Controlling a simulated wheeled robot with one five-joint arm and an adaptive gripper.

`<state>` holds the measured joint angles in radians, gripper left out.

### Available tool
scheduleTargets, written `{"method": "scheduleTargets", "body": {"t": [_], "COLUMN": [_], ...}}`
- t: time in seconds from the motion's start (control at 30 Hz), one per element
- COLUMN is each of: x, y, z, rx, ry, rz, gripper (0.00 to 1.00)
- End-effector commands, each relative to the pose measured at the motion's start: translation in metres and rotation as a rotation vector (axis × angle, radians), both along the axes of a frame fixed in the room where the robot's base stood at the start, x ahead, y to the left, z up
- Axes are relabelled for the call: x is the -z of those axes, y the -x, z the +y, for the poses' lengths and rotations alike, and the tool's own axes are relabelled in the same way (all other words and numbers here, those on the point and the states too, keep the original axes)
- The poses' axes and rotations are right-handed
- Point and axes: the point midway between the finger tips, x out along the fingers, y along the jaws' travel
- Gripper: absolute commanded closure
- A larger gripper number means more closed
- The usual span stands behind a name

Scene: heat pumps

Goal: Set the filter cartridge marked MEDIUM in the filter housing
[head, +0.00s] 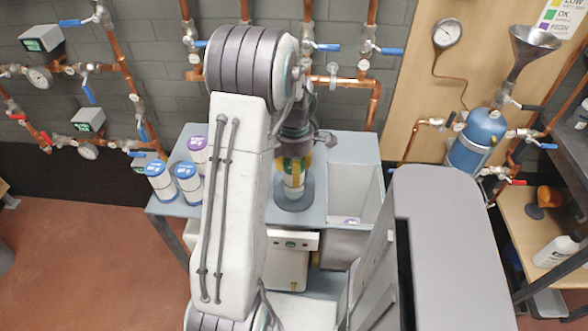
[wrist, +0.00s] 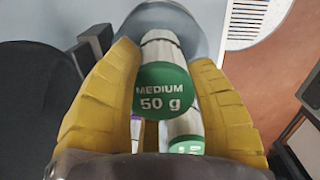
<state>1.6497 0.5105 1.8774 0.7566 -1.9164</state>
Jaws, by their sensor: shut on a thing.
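My gripper (head: 293,163) is over the grey bench, above a dark round holder (head: 294,195) that looks like the filter housing. Its yellow fingers (wrist: 165,60) are shut around a white cartridge (head: 294,184). In the wrist view, a green cap marked MEDIUM 50 g (wrist: 162,90) faces me between the fingers. In the head view, the cartridge looks upright, with its lower end at the dark holder. I cannot tell whether it is inside or just above it. A second green-and-white piece (wrist: 187,146) shows partly between the fingers; its marking is cut off.
Two blue-capped cartridges (head: 158,181) (head: 188,183) and a purple-capped one (head: 198,156) stand on the bench at left. A grey bin (head: 357,185) at right holds something with purple. Copper pipes (head: 345,82) with valves run along the wall behind.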

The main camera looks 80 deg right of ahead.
Motion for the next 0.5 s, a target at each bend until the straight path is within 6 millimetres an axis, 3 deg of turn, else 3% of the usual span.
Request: {"method": "scheduleTargets", "body": {"t": [0.1, 0.13, 0.37, 0.5], "x": [0.0040, 0.0028, 0.0025, 0.0025], "y": [0.0000, 0.0001, 0.0000, 0.0000], "z": [-0.0002, -0.0001, 0.0000, 0.0000], "rx": [0.000, 0.000, 0.000, 0.000], "ry": [0.001, 0.000, 0.000, 0.000], "rz": [0.000, 0.000, 0.000, 0.000], "gripper": [0.85, 0.45, 0.25, 0.25]}}
